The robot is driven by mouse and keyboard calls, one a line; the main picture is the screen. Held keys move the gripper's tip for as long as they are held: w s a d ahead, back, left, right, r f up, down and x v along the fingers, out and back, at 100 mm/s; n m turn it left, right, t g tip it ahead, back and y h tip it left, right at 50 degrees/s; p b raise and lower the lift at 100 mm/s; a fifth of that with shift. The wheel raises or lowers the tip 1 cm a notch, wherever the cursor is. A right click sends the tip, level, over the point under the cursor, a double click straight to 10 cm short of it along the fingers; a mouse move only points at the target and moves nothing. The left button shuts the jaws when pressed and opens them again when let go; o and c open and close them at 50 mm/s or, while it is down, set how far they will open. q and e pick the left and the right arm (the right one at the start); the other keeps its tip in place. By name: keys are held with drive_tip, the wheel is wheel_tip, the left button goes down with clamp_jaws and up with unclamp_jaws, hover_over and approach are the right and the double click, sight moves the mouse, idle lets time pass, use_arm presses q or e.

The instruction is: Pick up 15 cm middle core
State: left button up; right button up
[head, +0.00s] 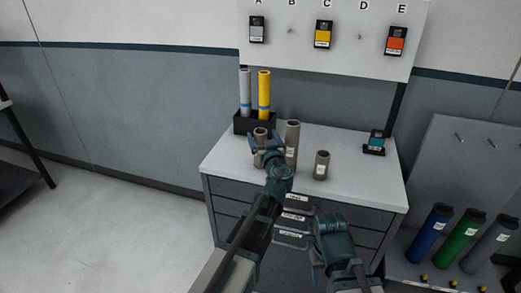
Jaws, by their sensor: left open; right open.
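Three grey-brown cores stand upright on the cabinet top: a tall one (292,135), a shorter one (321,165) at the right, and one at the left (261,133), mostly hidden by my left gripper. Their label text is too small to read, so I cannot tell lengths for certain. My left gripper (265,142) is open over the cabinet top, its fingers on either side of the left core; contact cannot be made out. My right gripper (331,223) is open and empty in front of the drawers, low and away from the cores.
The white cabinet top (230,160) holds a black holder (243,124) with grey and yellow rolls, and a teal device (375,143) at right. A pegboard with lettered places rises behind. Blue, green and grey rolls (464,240) stand at lower right.

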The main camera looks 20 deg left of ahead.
sight(259, 132)
use_arm(q)
drive_tip(key=x, duration=0.4)
drive_tip(key=shift+w+a+f, duration=0.1)
drive_tip(key=shift+a, duration=0.2)
clamp_jaws()
